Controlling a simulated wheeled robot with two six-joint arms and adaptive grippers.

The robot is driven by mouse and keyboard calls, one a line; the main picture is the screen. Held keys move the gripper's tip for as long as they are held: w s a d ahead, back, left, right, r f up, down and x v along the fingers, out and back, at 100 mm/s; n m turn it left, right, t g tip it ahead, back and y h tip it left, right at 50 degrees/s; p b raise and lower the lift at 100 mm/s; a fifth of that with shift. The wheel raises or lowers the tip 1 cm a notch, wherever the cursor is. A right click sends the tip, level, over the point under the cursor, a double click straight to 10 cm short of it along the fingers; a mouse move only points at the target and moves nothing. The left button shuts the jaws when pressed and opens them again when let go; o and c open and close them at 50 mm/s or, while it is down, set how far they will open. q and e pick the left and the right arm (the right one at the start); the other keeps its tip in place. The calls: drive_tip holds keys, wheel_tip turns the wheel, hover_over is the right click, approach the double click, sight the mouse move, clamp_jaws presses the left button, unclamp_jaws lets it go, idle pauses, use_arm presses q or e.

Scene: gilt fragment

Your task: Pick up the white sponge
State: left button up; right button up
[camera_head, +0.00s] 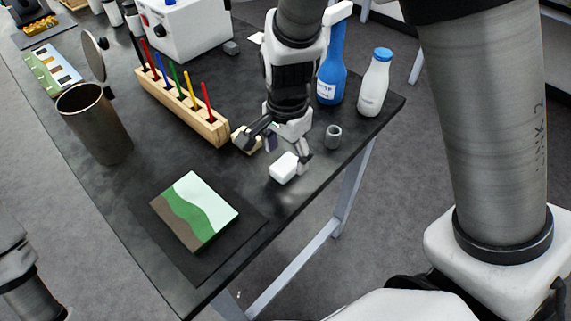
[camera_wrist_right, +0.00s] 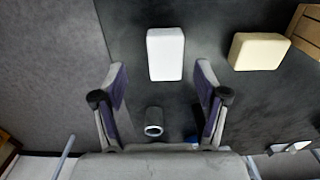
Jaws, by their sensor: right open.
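The white sponge (camera_head: 284,168) is a small white block lying on the dark table near its right edge. It also shows in the right wrist view (camera_wrist_right: 165,54), ahead of the fingertips and roughly centred between them. My right gripper (camera_head: 272,148) is above the table, just behind the sponge in the head view, with its fingers spread.
A cream block (camera_wrist_right: 258,52) lies beside the sponge, close to the wooden rack (camera_head: 190,110) of coloured sticks. A small grey cylinder (camera_head: 333,136), a blue bottle (camera_head: 331,75) and a blue-capped bottle (camera_head: 374,85) stand right. A layered green block (camera_head: 194,210) lies in front.

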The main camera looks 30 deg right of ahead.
sight(286, 164)
drive_tip(key=f, duration=0.2)
drive_tip(key=w+f, duration=0.1)
drive_tip(key=f, duration=0.1)
drive_tip(key=shift+d+f, duration=0.15)
drive_tip(key=shift+f, duration=0.25)
drive_tip(key=shift+s+r, duration=0.1)
drive_tip(key=shift+r, duration=0.05)
drive_tip(key=shift+s, duration=0.1)
drive_tip(key=c, duration=1)
